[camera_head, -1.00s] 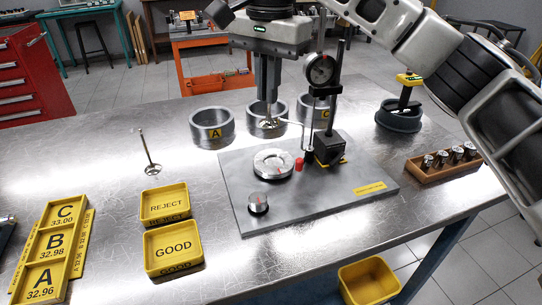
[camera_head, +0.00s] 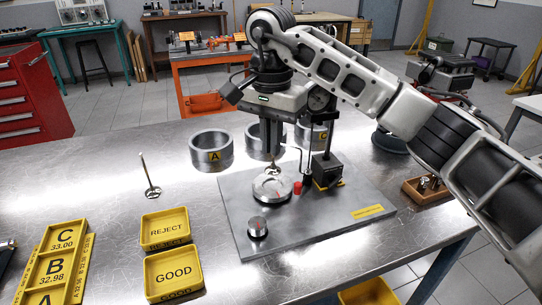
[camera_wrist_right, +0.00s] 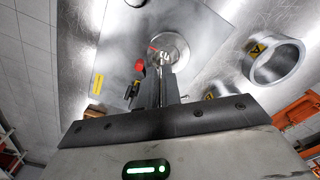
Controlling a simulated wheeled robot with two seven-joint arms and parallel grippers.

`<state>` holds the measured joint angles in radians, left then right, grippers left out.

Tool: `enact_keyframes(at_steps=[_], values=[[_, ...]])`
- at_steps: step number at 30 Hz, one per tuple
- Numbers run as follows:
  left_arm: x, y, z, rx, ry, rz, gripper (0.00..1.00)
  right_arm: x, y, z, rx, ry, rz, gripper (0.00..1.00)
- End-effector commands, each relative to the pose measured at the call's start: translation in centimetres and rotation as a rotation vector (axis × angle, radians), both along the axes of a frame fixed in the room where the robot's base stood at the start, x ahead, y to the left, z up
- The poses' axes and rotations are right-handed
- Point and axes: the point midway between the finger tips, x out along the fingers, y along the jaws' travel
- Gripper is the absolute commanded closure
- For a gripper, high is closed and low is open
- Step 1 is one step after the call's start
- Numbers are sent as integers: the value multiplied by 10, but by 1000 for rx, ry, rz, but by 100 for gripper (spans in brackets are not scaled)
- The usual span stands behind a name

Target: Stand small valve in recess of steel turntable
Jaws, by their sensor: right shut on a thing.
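My right gripper (camera_head: 270,157) is shut on the small valve (camera_head: 271,171), which hangs upright, stem up and head down, over the steel turntable (camera_head: 272,190). The valve's head is at the middle of the turntable; whether it touches the recess floor I cannot tell. In the right wrist view, the closed fingers (camera_wrist_right: 160,80) point at the turntable (camera_wrist_right: 180,45), with the valve partly hidden beyond them. A second valve (camera_head: 150,181) stands on its head on the bench at the left. My left gripper is not in view.
Ring A (camera_head: 211,158) and other rings stand behind. REJECT (camera_head: 165,229) and GOOD (camera_head: 173,275) trays lie left.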

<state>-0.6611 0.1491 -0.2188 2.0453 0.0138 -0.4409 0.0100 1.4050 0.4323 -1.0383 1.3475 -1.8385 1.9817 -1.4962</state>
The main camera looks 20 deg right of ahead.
Motion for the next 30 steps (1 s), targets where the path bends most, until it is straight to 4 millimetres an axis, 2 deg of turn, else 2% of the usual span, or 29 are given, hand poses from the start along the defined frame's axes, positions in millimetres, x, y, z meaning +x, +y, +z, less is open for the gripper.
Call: enact_keyframes(at_steps=[3, 11, 16, 28, 30], values=[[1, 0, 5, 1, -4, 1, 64, 10, -2, -10, 1, -1, -1, 100], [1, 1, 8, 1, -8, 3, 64, 22, -6, -27, -1, -1, -1, 100], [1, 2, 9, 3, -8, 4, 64, 22, -6, -53, -1, -1, 0, 100], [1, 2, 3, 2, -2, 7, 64, 22, -6, -60, 0, -4, 1, 100], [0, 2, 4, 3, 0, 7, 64, 22, -6, -59, 0, -4, 1, 80]])
